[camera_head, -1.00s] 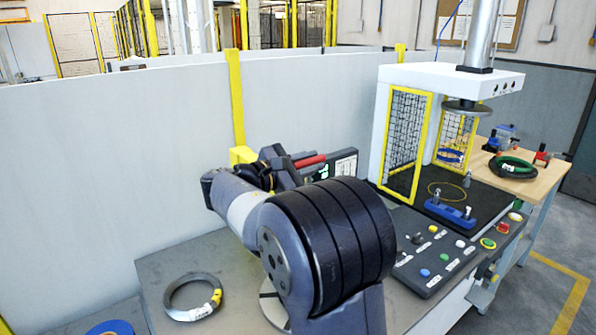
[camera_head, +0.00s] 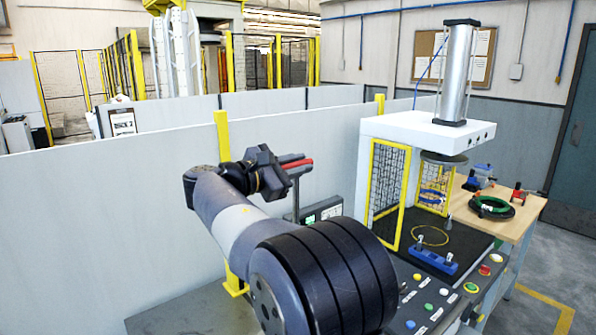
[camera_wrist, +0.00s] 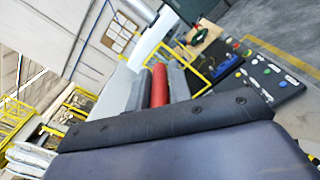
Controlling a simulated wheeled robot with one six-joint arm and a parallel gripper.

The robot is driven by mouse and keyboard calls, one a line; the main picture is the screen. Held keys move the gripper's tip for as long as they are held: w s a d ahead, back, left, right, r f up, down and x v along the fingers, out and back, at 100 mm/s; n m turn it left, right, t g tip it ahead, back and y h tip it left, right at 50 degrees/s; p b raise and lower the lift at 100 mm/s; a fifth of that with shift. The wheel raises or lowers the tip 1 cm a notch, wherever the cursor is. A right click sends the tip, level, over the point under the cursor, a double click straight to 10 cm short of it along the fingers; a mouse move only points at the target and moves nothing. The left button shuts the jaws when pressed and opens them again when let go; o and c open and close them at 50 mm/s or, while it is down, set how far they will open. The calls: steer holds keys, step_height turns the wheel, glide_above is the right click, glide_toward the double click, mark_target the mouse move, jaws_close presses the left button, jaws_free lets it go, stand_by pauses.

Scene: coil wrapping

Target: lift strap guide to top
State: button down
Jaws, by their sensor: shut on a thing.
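My gripper (camera_head: 290,166) is raised in front of the grey wall, left of the press. Its dark fingers are shut on a red rod-shaped piece (camera_head: 298,163). The wrist view also shows the red piece (camera_wrist: 159,86) lying between the two grey fingers. Only this part of it shows, so I cannot tell whether it is the strap guide's handle. A yellow post (camera_head: 223,136) stands behind my arm, its middle hidden by the arm, with a yellow foot (camera_head: 236,286) lower down.
A small display box (camera_head: 321,211) stands below my gripper. To the right are the white press (camera_head: 385,127) with yellow mesh guards (camera_head: 386,190), a blue fixture (camera_head: 433,262) and a button panel (camera_head: 420,306). A wooden table (camera_head: 522,208) stands beyond. The space above the wall is open.

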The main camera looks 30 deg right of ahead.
steer(key=shift+w+r, duration=0.1)
steer(key=shift+r, duration=0.25)
steer(key=c, duration=1.7)
jaws_free()
steer(key=o, duration=0.3)
steer(key=shift+w+a+f, duration=0.15)
steer(key=shift+f, duration=0.05)
steer(key=shift+o, duration=0.2)
steer(key=s+a+b, duration=0.2)
steer(key=a, duration=0.8)
steer(key=shift+a+b, duration=0.3)
steer(key=shift+b, duration=0.1)
steer(key=shift+d, duration=0.1)
